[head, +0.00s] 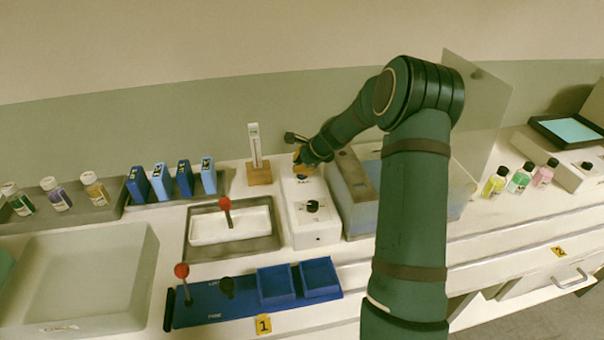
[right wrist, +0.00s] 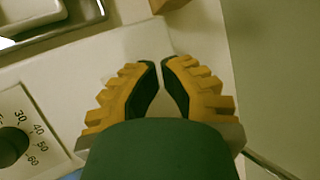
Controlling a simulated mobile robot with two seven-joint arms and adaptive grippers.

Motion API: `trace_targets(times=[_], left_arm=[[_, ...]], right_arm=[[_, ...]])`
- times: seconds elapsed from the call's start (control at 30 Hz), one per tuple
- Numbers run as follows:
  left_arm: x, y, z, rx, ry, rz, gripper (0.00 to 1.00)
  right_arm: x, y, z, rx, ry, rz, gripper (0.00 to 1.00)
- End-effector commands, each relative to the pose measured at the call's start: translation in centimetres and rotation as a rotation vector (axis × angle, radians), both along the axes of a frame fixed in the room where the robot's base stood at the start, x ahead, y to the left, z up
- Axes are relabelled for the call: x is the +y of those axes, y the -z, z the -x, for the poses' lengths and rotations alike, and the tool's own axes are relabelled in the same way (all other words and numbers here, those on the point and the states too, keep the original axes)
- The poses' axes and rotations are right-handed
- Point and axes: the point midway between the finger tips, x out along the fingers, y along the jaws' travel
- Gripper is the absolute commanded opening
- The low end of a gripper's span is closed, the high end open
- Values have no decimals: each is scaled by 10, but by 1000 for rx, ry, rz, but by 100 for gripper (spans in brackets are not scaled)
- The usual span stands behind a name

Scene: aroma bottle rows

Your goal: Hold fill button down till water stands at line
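My right gripper (head: 301,172) is at the back part of a white control box (head: 316,234) with a black dial. In the right wrist view its yellow ridged fingers (right wrist: 160,63) are brought together with only a narrow gap at the tips and nothing held between. The fingertips are over the white top of the box; I cannot tell whether they touch it. No fill button shows; the gripper may hide it. A grey, partly see-through tank (head: 352,196) stands right of the box, partly behind my right arm. Its water level and line cannot be made out. My left gripper is not in view.
A gauge on a wooden block (head: 259,174) stands left of the box. A white tray (head: 230,226) with a red-knobbed lever and a blue lever panel (head: 205,305) lie nearer. Blue packs (head: 185,180) and bottles (head: 93,188) stand left; small bottles (head: 519,178) stand right.

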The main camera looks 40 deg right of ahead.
Motion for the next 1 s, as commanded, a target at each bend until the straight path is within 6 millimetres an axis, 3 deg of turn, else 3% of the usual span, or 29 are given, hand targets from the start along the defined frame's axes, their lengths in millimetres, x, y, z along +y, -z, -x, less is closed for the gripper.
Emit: trace_targets(times=[0.17, 0.6, 1.0], left_arm=[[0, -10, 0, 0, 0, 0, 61], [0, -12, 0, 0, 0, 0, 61], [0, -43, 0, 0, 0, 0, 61]], right_arm=[[0, -11, 0, -1, 0, 0, 0], [0, -14, 0, -1, 0, 0, 0], [0, -50, -1, -2, 0, 1, 0]])
